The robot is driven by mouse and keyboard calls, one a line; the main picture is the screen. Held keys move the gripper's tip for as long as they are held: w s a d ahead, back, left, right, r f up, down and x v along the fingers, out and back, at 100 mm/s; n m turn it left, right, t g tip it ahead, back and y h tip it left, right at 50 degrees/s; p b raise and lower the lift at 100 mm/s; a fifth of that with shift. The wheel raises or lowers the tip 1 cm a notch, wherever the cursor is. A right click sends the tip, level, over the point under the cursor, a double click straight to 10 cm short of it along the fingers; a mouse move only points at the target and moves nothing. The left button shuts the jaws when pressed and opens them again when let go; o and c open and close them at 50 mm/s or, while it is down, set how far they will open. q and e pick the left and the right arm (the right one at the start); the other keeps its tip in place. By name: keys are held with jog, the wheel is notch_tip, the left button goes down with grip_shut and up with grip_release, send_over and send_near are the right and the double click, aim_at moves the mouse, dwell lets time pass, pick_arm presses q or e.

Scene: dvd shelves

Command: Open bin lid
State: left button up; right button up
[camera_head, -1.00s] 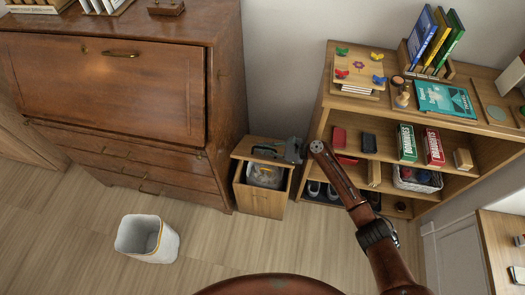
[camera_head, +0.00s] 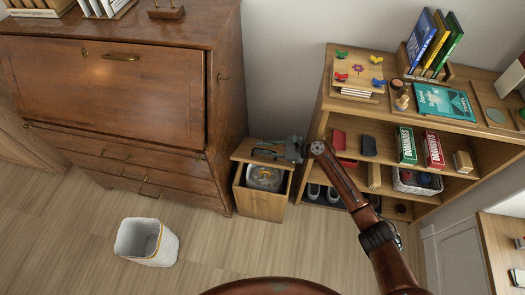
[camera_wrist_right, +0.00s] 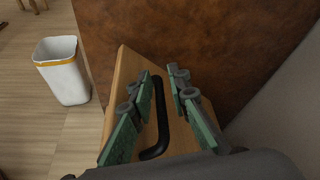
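The bin is a small wooden box (camera_head: 264,206) on the floor between the desk and the shelf. Its wooden lid (camera_head: 243,148) stands raised at the back, and a grey bag (camera_head: 265,178) shows inside the opening. My right gripper (camera_head: 264,153) is at the lid. In the right wrist view, its green-padded fingers (camera_wrist_right: 159,88) are spread apart on both sides of the black lid handle (camera_wrist_right: 159,120), with gaps visible between pads and handle. The wooden lid (camera_wrist_right: 122,80) also shows there. My left gripper is not in view.
A large wooden desk (camera_head: 110,90) stands left of the bin, close beside it. A shelf (camera_head: 330,100) with books and boxes stands close on the right. A white waste basket (camera_head: 147,242) is on the floor at front left. Floor in front is clear.

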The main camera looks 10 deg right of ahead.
notch_tip(320, 180, up, 7)
jog(key=shift+r, duration=0.15)
dwell(0.5)
